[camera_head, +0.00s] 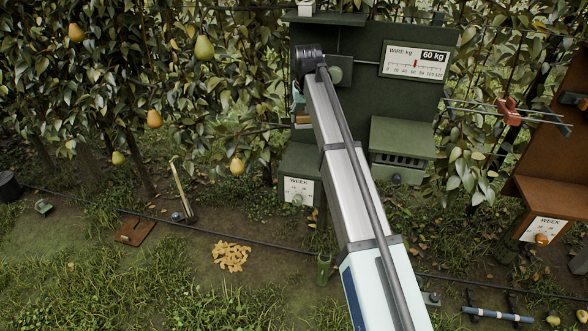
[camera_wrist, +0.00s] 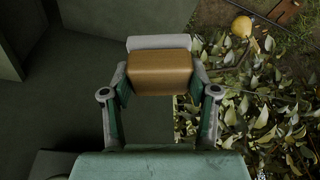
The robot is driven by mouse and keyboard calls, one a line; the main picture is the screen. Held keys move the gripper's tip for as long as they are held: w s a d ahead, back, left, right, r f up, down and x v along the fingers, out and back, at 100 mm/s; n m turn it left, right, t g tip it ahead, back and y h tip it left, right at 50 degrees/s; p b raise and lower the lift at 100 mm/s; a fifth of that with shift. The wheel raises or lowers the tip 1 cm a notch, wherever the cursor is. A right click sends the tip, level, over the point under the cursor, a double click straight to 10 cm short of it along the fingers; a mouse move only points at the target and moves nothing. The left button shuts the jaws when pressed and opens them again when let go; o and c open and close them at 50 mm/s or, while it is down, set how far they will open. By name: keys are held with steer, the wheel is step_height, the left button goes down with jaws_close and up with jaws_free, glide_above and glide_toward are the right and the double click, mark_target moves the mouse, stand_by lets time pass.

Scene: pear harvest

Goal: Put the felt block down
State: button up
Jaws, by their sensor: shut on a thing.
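In the wrist view the felt block (camera_wrist: 160,72) is a brown wood-coloured piece with a pale grey layer (camera_wrist: 159,42) along its far edge. My gripper (camera_wrist: 160,88) is shut on it, one finger at each side. Dark green panel surfaces lie behind and left of the block, and leafy ground shows to the right. I cannot tell whether the block touches a surface. In the head view my arm covers most of the gripper. A small tan and pale-blue patch shows at the arm's left edge, too small to identify surely.
A brown stand (camera_head: 552,195) is at right. Pears hang at left; a yellowish pile (camera_head: 231,256) lies on the ground.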

steer(key=w+a, duration=0.2)
steer(key=a, duration=0.2)
steer(key=f+p, duration=0.1)
steer(key=f, duration=0.5)
steer(key=f+p, duration=0.2)
steer(key=f, duration=0.4)
steer(key=f+p, duration=0.1)
steer(key=f, duration=0.5)
steer(key=shift+w+d+f+p, duration=0.2)
steer(key=shift+d+f+p, duration=0.05)
steer(key=shift+f+p, duration=0.15)
steer(key=shift+f, duration=0.1)
steer(key=o, duration=1.3)
steer(key=shift+f, duration=0.1)
steer(key=b+v, duration=0.3)
steer(key=v, duration=0.9)
steer(key=shift+w+d+r, duration=0.1)
steer(key=shift+d+r, duration=0.05)
steer(key=shift+r, duration=0.05)
